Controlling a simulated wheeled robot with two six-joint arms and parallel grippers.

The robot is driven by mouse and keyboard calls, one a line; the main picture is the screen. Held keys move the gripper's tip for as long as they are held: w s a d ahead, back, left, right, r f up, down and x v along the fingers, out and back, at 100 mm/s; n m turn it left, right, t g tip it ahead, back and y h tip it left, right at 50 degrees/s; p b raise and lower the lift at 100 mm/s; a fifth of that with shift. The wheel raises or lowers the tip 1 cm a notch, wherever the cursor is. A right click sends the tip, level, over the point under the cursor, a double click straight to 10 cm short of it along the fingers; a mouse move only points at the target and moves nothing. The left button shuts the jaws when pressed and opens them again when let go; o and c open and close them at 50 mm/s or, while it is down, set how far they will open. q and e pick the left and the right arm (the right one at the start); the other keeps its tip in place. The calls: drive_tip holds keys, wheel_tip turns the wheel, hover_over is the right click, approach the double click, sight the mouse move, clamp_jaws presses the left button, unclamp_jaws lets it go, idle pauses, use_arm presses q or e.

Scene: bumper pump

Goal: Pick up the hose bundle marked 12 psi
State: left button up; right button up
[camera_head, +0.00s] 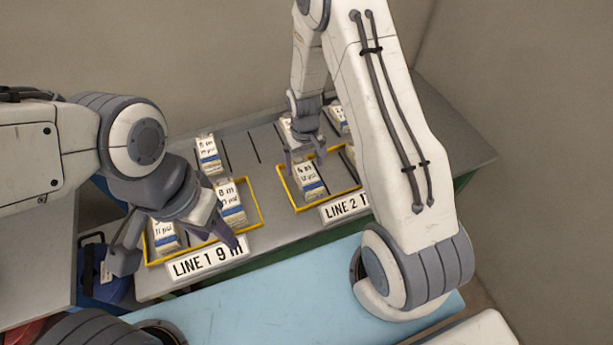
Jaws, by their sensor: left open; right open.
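A white hose bundle with a blue band (308,181) lies in the right yellow-edged tray (328,203). Its label seems to read 4 m and 12 psi, in small print. My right gripper (306,160) is open, pointing down at the far end of this bundle; I cannot tell whether it touches. My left gripper (178,248) is open over the left yellow-edged tray (258,205). Two similar bundles in that tray, one at the left (164,238) and one further back (231,205), are partly hidden by it. Their pressure marks are hard to read.
Another bundle (208,155) stands behind the left tray, and more (340,119) lie behind my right gripper. Signs for LINE 1 (208,259) and LINE 2 (345,207) front the trays. My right arm hides the table's right part. A light-blue surface (270,300) in front is clear.

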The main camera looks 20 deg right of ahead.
sight(307, 173)
drive_tip(key=shift+s+f+p, duration=0.15)
drive_tip(key=shift+f+p, duration=0.2)
drive_tip(key=shift+f, duration=0.25)
drive_tip(key=f, duration=0.1)
drive_tip(key=f+p, duration=0.1)
drive_tip(key=f, duration=0.1)
drive_tip(key=shift+s+d+f, duration=0.1)
drive_tip(key=shift+s+d, duration=0.05)
drive_tip(key=shift+d, duration=0.05)
drive_tip(key=shift+f, duration=0.55)
clamp_jaws()
